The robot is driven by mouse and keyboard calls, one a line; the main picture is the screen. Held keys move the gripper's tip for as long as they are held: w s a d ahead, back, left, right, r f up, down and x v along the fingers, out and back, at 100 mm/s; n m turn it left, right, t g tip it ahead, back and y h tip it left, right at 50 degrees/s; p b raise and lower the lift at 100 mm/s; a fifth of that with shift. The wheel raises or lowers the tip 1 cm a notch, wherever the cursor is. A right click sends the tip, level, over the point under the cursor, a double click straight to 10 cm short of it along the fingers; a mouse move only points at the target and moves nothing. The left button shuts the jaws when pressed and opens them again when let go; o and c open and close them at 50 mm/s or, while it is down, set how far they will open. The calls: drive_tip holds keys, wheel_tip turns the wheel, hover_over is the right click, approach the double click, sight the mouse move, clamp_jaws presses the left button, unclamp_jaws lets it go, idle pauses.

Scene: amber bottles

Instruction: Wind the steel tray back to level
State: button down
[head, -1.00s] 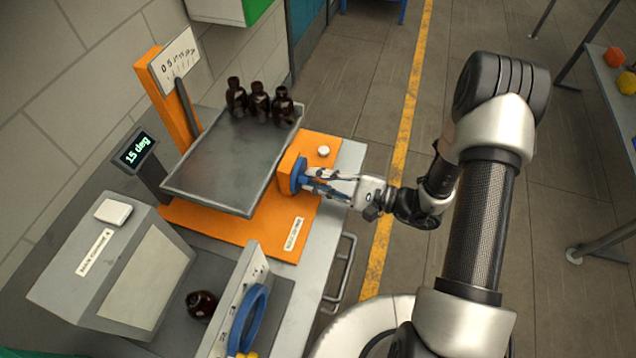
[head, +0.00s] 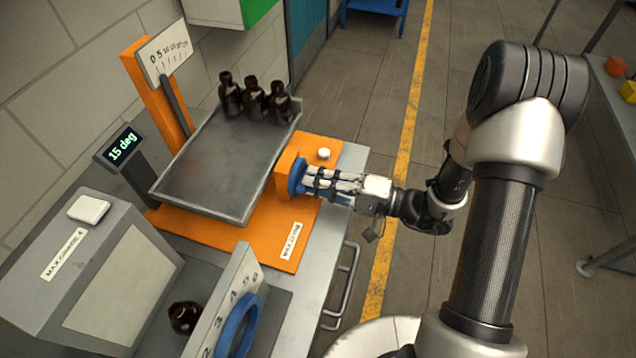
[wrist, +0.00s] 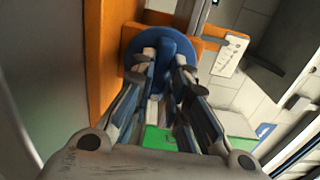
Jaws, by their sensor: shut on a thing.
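The steel tray (head: 215,175) sits tilted on an orange base (head: 225,238), its far end raised. The small display (head: 122,146) beside it reads 15 deg. Three amber bottles (head: 254,100) stand close together at the tray's far end. A blue knob (head: 297,176) is on an orange block at the tray's right side; it also shows in the wrist view (wrist: 158,44). My gripper (head: 308,181) is at the knob with its fingers on either side, shut on it. The fingers hide part of the knob.
A grey box-shaped unit (head: 45,240) stands at the front left. Another amber bottle (head: 185,317) lies near a blue ring (head: 238,325) and a numbered panel. A white button (head: 323,153) is behind the knob. A metal handle (head: 341,285) projects from the bench front.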

idle(0.5)
drive_tip(key=c, duration=1.6)
unclamp_jaws()
drive_tip(key=shift+o, duration=0.2)
drive_tip(key=v, duration=1.2)
drive_tip(key=shift+r, duration=0.1)
